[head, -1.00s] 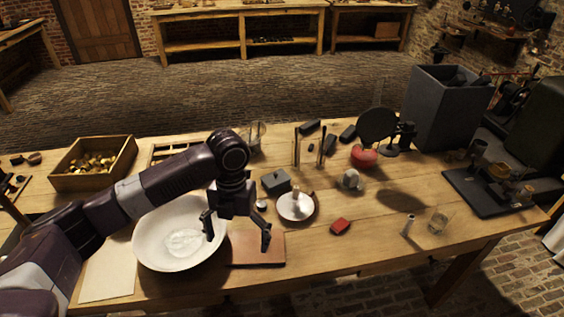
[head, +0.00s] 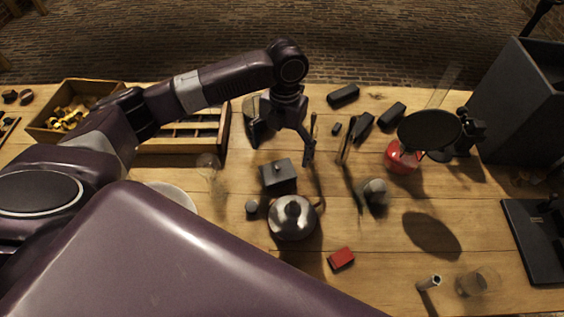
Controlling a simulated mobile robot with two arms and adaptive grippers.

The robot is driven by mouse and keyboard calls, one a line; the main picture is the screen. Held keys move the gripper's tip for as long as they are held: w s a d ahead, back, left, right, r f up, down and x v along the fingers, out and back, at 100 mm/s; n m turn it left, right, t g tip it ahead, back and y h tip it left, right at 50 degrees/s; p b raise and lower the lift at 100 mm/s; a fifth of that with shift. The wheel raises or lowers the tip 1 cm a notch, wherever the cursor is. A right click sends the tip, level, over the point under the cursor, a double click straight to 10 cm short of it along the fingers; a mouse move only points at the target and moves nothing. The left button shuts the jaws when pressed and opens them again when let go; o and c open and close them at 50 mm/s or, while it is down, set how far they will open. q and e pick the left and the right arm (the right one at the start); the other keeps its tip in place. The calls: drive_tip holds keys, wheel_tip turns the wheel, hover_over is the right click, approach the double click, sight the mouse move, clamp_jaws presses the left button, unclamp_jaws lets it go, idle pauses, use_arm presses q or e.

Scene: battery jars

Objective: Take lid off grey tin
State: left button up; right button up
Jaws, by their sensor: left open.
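The grey tin (head: 279,184) is a small dark grey box near the middle of the table. Its lid (head: 277,166) is on top and has a small knob. My left gripper (head: 281,142) is open, with its fingers spread wide and pointing down. It appears just behind the tin in the head view, and its fingers are apart from the lid. Its exact height over the table is hard to tell. My right gripper is not in view.
A round shiny metal vessel (head: 292,218) stands just in front of the tin, with a small dark cylinder (head: 252,206) beside it. Upright rods (head: 345,143) and black blocks lie to the right. A red box (head: 341,259) is nearer. My arm covers the lower left.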

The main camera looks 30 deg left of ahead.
sight(280, 169)
use_arm(q)
drive_tip(key=shift+s+f, duration=0.25)
drive_tip(key=shift+f, duration=0.25)
wheel_tip(280, 169, down, 4)
drive_tip(key=shift+d+f+p, duration=0.1)
drive_tip(key=shift+f+p, duration=0.15)
drive_tip(key=shift+p, duration=0.55)
drive_tip(key=shift+f, duration=0.3)
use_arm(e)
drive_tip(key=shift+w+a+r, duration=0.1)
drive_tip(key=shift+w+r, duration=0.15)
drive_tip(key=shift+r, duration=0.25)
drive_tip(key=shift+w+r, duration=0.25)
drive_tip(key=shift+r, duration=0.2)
use_arm(q)
drive_tip(key=shift+c, duration=0.7)
drive_tip(key=c, duration=1)
clamp_jaws()
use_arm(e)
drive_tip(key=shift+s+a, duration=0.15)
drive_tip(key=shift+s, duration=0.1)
